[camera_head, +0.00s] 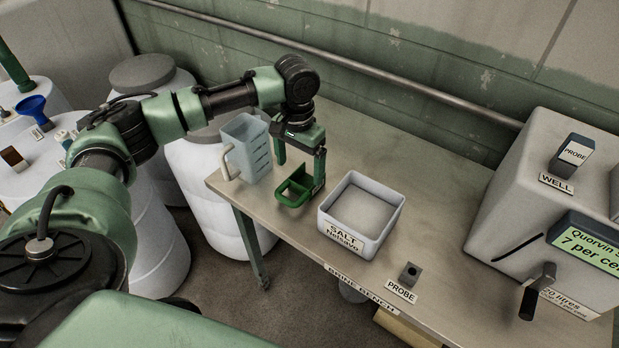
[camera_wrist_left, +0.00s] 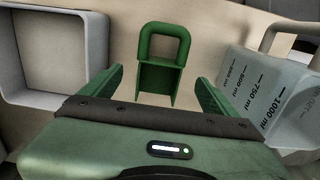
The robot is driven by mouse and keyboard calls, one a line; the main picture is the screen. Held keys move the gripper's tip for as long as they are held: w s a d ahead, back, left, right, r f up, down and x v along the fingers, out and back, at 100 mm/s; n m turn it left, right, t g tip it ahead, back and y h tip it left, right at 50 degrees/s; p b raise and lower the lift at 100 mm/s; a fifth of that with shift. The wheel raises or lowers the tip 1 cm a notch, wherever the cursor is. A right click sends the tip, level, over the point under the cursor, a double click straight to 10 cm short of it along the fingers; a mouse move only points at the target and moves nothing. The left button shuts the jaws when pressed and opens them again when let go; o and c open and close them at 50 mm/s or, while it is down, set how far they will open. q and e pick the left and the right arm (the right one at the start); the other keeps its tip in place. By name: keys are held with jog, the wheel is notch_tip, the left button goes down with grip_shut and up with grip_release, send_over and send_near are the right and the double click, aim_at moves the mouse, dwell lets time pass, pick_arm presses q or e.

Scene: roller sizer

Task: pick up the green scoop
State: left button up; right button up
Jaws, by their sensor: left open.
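The green scoop (camera_head: 294,190) lies on the bench between the measuring jug and the salt tub. In the left wrist view the scoop (camera_wrist_left: 160,75) shows its loop handle at the top and its body below, between my finger lines. My left gripper (camera_head: 301,165) is open and points down at the scoop, with one finger on each side in the head view. In the left wrist view my left gripper (camera_wrist_left: 160,88) has its fingers spread wide, with clear gaps to the scoop. I cannot tell the exact height between them. My right gripper is not in view.
A clear measuring jug (camera_head: 247,150) stands left of the scoop. A white salt tub (camera_head: 342,244) stands close on its right. A probe block (camera_head: 410,270) and a grey machine (camera_head: 545,190) are further right. White drums (camera_head: 205,190) stand beyond the bench's left end.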

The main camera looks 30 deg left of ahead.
aim_at(301, 183)
pick_arm(q)
notch_tip(301, 183, down, 4)
jog(key=shift+r+p, duration=0.2)
jog(key=shift+p, duration=0.15)
jog(key=f, duration=0.2)
jog(key=shift+w+f, duration=0.35)
jog(key=shift+f, duration=0.3)
jog(key=c, duration=1.6)
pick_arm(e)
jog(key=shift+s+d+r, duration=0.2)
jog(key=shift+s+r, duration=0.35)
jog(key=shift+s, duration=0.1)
pick_arm(q)
jog(key=shift+r, duration=0.1)
jog(key=shift+r, duration=0.3)
notch_tip(301, 183, up, 19)
jog(key=b, duration=0.1)
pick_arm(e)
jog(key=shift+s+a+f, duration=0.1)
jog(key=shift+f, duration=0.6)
